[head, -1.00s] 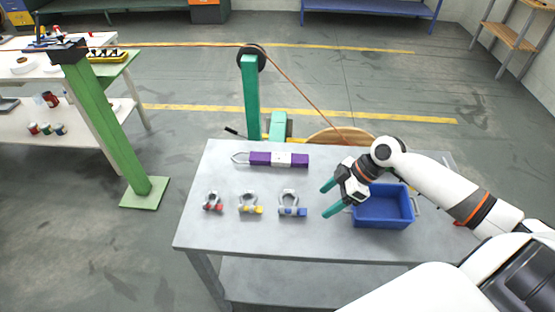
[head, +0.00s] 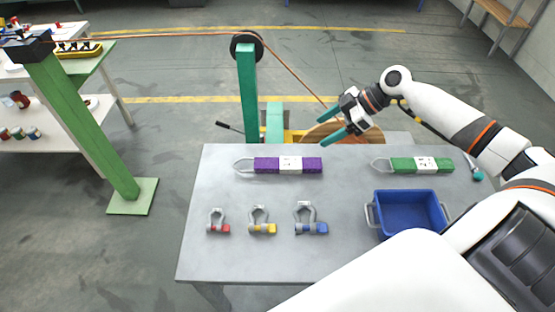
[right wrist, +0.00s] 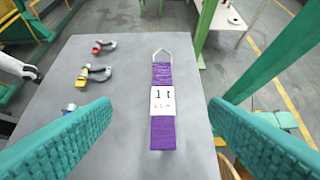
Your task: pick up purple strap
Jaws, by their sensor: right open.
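The purple strap (head: 266,165) lies flat near the far edge of the grey table, with a white label in its middle and a metal loop at its left end. In the right wrist view the purple strap (right wrist: 162,133) lies lengthwise, its loop at the far end, beyond and between the fingers. My right gripper (head: 328,130) is open and empty, raised near the far edge of the table, to the right of the strap and apart from it. Its two teal fingers (right wrist: 158,135) frame the lower part of the right wrist view. My left gripper is not in view.
A green strap (head: 403,164) lies at the table's far right, behind a blue bin (head: 408,212). Red (head: 218,226), yellow (head: 262,224) and blue (head: 310,222) shackles stand in front of the purple strap. A teal post (head: 247,95) rises behind the table.

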